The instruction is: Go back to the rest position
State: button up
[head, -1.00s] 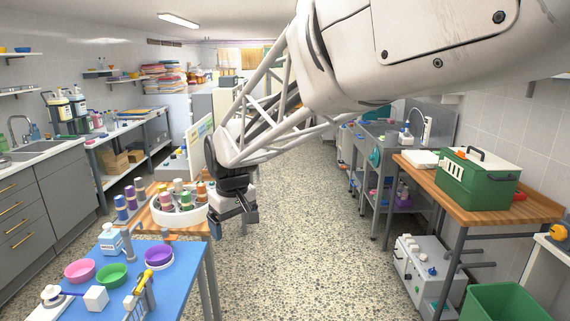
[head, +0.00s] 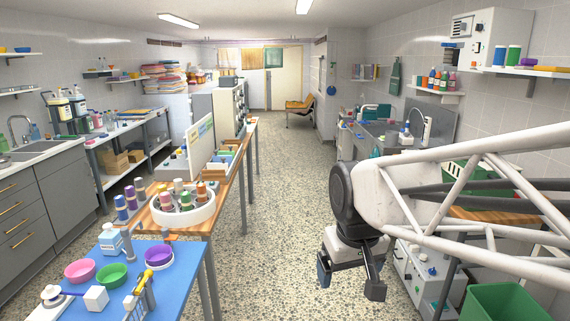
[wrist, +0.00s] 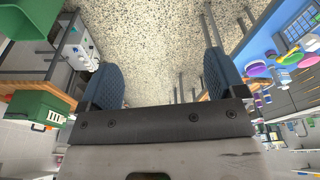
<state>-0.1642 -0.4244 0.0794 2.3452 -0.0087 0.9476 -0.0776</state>
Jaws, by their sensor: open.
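My gripper (head: 350,275) hangs over the speckled floor in the right half of the head view, with its jaws pointing down. It is open and empty. In the wrist view its two blue-padded fingers (wrist: 157,85) stand wide apart with only floor between them. My pale arm reaches in from the right edge of the head view and hides part of the wooden bench there. The gripper touches nothing that I can see.
A blue table (head: 185,290) with bowls and a wooden table with a white round tray (head: 183,217) of bottles stand left. At right are a wooden bench (head: 490,213), a grey machine (head: 412,270) and a green bin (head: 503,303). The floor aisle (head: 270,180) is clear.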

jog(key=s+d+f+m, duration=0.3)
jog(key=s+d, duration=0.4)
jog(key=s, duration=0.4)
jog(key=shift+s+f, duration=0.2)
jog(key=shift+f, duration=0.2)
